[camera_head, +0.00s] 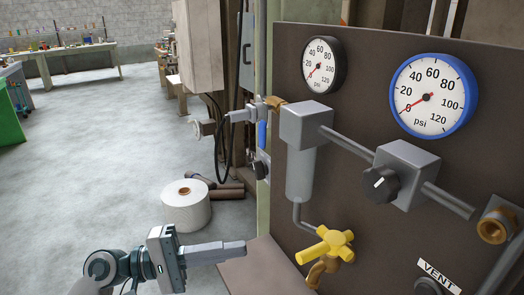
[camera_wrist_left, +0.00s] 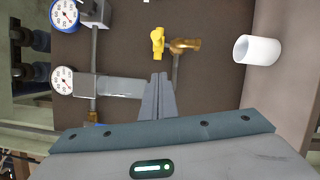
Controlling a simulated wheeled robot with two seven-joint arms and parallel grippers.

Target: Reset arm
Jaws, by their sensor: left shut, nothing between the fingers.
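My left gripper (camera_head: 240,247) comes in from the lower left in the head view, its two fingers together and pointing right toward the panel. In the left wrist view the shut fingers (camera_wrist_left: 158,80) show nothing between them. The yellow valve handle (camera_head: 326,245) is on the brown panel (camera_head: 385,245), to the right of the fingertips and apart from them. It also shows beyond the fingertips in the left wrist view (camera_wrist_left: 158,40), beside a brass fitting (camera_wrist_left: 184,45). My right gripper is in neither view.
The panel bears a black-rimmed gauge (camera_head: 323,65), a blue-rimmed gauge (camera_head: 434,95), a grey regulator with a black knob (camera_head: 381,184) and pipes. A brown ledge (camera_head: 256,268) juts out below. A white cylinder (camera_wrist_left: 258,50) shows in the wrist view. A white roll (camera_head: 186,206) stands on open floor.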

